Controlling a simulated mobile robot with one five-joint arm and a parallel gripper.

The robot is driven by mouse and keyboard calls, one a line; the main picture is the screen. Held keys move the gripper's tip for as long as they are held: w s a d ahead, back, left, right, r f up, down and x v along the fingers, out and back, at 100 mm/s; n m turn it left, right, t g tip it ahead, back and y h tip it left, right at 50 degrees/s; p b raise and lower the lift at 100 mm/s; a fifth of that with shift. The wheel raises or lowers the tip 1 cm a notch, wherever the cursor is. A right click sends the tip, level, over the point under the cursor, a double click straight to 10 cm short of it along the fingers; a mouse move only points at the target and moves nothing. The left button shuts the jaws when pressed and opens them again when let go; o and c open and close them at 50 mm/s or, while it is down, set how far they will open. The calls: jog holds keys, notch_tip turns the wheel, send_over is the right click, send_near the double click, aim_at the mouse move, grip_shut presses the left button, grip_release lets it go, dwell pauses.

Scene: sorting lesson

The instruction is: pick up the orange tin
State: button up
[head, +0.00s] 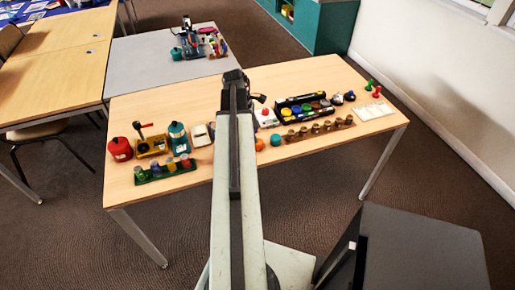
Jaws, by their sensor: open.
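A small orange, rounded thing (259,144), which looks like the orange tin, stands near the front edge of the wooden table, just right of my arm. My arm reaches out over the table and hides part of the middle. My gripper (245,85) is at its far end, over the back part of the table, beyond and slightly left of the orange thing. Its jaws are small and dark here; it is open, and I see nothing held in it.
A teal ball (276,140) is close right of the orange thing. A white-and-red item (266,117) is behind it. A row of brown knobs (318,129) and a black paint tray (305,107) are right. A white toy car (201,135) and teal jar (179,138) are left.

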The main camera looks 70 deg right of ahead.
aim_at(258, 145)
jog(key=b+x, duration=0.3)
jog(key=x, duration=0.1)
jog(key=b+x, duration=0.2)
jog(key=x, duration=0.1)
jog(key=shift+w+a+b, duration=0.2)
jog(key=shift+w+b, duration=0.1)
jog(key=shift+b, duration=0.05)
jog(key=shift+r, duration=0.15)
jog(key=shift+c, duration=0.4)
grip_shut()
jog(key=shift+r+p, duration=0.1)
jog(key=shift+p, duration=0.2)
